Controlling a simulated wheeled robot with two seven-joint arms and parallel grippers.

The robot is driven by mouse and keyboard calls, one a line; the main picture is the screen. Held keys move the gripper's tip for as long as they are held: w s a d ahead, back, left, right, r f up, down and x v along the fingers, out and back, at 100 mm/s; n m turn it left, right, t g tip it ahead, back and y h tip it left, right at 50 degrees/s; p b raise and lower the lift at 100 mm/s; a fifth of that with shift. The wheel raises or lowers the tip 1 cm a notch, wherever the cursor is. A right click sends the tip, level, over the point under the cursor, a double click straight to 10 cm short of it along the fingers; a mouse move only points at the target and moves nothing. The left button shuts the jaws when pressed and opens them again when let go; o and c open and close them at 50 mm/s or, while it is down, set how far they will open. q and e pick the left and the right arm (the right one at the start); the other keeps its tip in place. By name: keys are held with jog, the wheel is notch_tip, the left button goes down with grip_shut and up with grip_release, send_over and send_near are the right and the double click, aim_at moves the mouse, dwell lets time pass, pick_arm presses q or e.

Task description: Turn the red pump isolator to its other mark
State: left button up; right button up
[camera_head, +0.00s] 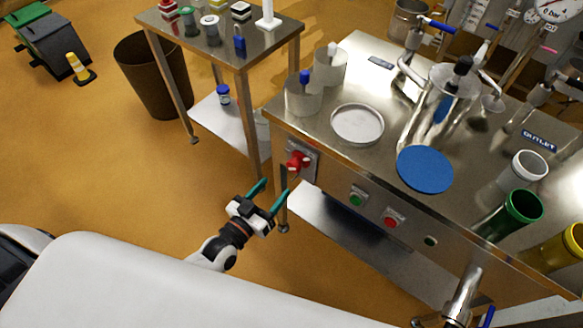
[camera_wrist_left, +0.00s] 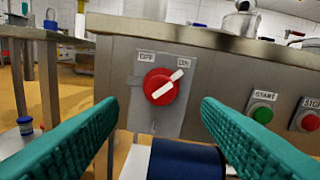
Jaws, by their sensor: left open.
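The red pump isolator (camera_head: 297,161) is a round knob on a grey plate at the left end of the steel bench's front. In the left wrist view the isolator (camera_wrist_left: 159,88) has a white bar whose upper right end points towards the ON mark (camera_wrist_left: 184,63). The OFF mark (camera_wrist_left: 147,57) is at the plate's upper left. My left gripper (camera_head: 275,189) is open and empty, in front of the isolator and apart from it. Its teal fingers (camera_wrist_left: 160,104) stand left and right of the knob in the wrist view. My right gripper is not in view.
A green START button (camera_head: 357,199) and a red button (camera_head: 393,218) sit right of the isolator. The bench top (camera_head: 350,155) holds a white dish and a blue disc. A side table (camera_head: 265,47) and a brown bin (camera_head: 150,75) stand left. Floor is open left of my gripper.

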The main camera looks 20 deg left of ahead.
aim_at(292, 169)
pick_arm(q)
jog(key=x, duration=0.8)
jog(key=shift+d+f, duration=0.1)
jog(key=shift+c, duration=0.3)
jog(key=c, duration=0.9)
